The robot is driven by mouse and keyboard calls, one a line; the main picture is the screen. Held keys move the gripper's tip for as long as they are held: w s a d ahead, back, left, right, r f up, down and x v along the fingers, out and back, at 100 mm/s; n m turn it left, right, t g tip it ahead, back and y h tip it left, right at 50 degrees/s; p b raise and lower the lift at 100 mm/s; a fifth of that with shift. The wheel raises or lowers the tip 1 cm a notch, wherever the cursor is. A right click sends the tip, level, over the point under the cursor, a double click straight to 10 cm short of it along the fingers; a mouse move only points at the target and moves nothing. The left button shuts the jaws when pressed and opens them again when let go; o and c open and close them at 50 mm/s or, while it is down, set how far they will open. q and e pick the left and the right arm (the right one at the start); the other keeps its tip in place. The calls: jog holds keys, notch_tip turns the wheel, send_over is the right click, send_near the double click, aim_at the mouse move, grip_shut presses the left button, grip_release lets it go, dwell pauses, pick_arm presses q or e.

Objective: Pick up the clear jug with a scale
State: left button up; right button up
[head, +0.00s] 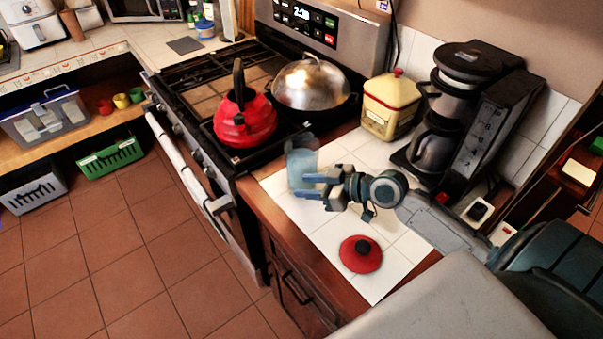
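The clear jug (302,157) stands on the white tiled counter (318,222), just right of the stove. It looks bluish and see-through; its scale is too small to make out. My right gripper (304,185) reaches in from the right at the jug's lower part. Its two blue fingers are spread apart, one overlapping the jug's lower side and one near its base. I cannot tell whether either finger touches the jug. My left gripper is not in view.
A red lid (360,254) lies on the counter in front of my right arm. A coffee maker (458,118) and a yellow canister (390,106) stand behind. A red kettle (245,122) and a domed pan (310,85) sit on the stove at the left.

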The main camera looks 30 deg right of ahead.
aim_at(291, 183)
jog(key=b+x, duration=0.1)
jog(key=x, duration=0.4)
jog(key=shift+w+d, duration=0.1)
jog(key=shift+w, duration=0.2)
jog(key=shift+w+a+f, duration=0.1)
jog(key=shift+w+a, duration=0.15)
jog(key=shift+a, duration=0.05)
jog(key=shift+s, duration=0.1)
jog(key=shift+d, duration=0.1)
grip_shut()
dwell(0.9)
